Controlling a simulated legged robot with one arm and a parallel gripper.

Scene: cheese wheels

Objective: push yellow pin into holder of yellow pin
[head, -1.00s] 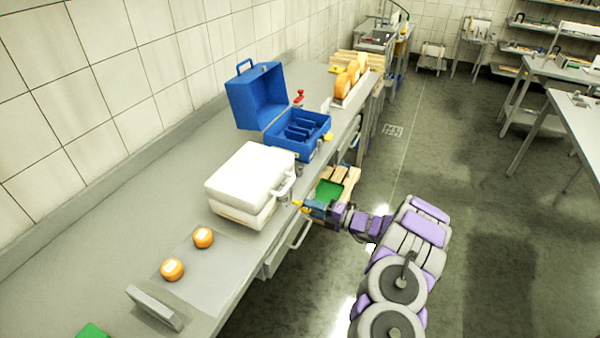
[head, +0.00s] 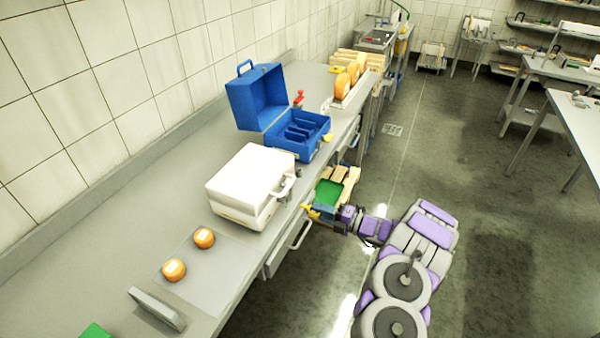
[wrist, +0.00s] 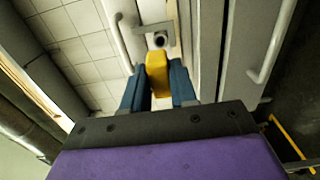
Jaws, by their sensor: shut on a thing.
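My gripper (wrist: 158,88) is shut on the yellow pin (wrist: 158,70), with one blue finger on each side of it. Beyond the pin is a grey bracket with a dark round end or opening (wrist: 160,40), seemingly the holder. The pin lies just below it in the picture. I cannot tell whether they touch. In the head view, my gripper (head: 318,212) is at the bench's front edge beside the white case, with a small yellow bit of the pin (head: 309,209) showing. The holder is not clear there.
A white case (head: 250,185) and an open blue toolbox (head: 300,133) stand on the bench. Two orange cheese wheels (head: 204,238) lie nearer. Handles (head: 301,235) stick out from the bench front. A green thing (head: 330,192) lies behind my gripper.

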